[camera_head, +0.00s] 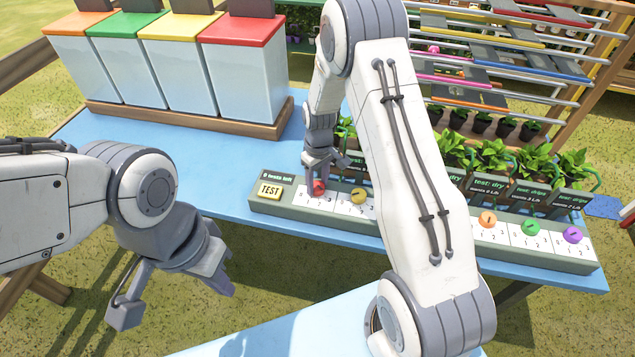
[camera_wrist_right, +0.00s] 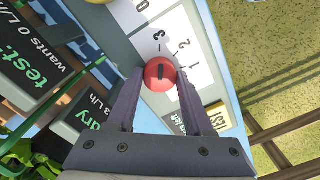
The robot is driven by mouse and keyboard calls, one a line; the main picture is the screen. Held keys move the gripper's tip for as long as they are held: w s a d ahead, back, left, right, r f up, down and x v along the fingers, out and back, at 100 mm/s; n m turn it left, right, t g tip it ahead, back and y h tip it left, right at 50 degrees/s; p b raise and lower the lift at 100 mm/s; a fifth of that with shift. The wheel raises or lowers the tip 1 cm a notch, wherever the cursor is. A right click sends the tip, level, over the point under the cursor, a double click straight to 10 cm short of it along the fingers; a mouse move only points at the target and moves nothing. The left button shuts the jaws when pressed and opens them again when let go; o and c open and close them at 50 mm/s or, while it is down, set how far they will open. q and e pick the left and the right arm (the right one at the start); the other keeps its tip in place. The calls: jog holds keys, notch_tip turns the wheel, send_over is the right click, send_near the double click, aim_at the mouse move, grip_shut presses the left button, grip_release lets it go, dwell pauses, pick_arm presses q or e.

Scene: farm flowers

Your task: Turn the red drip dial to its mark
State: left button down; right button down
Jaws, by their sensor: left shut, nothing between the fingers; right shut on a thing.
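The red dial (camera_head: 319,187) sits near the left end of the green control strip (camera_head: 258,187), on a white scale. My right gripper (camera_head: 321,163) is down at it and shut on it. In the right wrist view the dial (camera_wrist_right: 160,75) lies between the two fingertips, its dark slot pointing roughly towards the 3. The 2 and 1 also show; the 0 beside this dial is hard to make out. Label cards stand behind the strip; one (camera_wrist_right: 40,60) reads "wants 0 L/h", another (camera_wrist_right: 85,115) "3 L/h". My left gripper (camera_head: 172,298) is shut and empty, left of the blue table.
A yellow dial (camera_head: 358,196) stands close right of the red one; the TEST button (camera_head: 269,190) is on its left. Orange (camera_head: 487,219), green (camera_head: 531,227) and purple (camera_head: 572,235) dials are further right. Potted plants line the back. White bins (camera_head: 245,80) stand behind left.

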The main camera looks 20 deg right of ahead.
aim_at(318, 185)
jog(key=shift+r+n, duration=0.1)
jog(key=shift+n, duration=0.3)
jog(key=shift+c, duration=1.4)
grip_release()
notch_tip(318, 185, up, 10)
jog(key=b, duration=0.1)
jog(key=shift+d+r, duration=0.15)
jog(key=shift+r, duration=0.05)
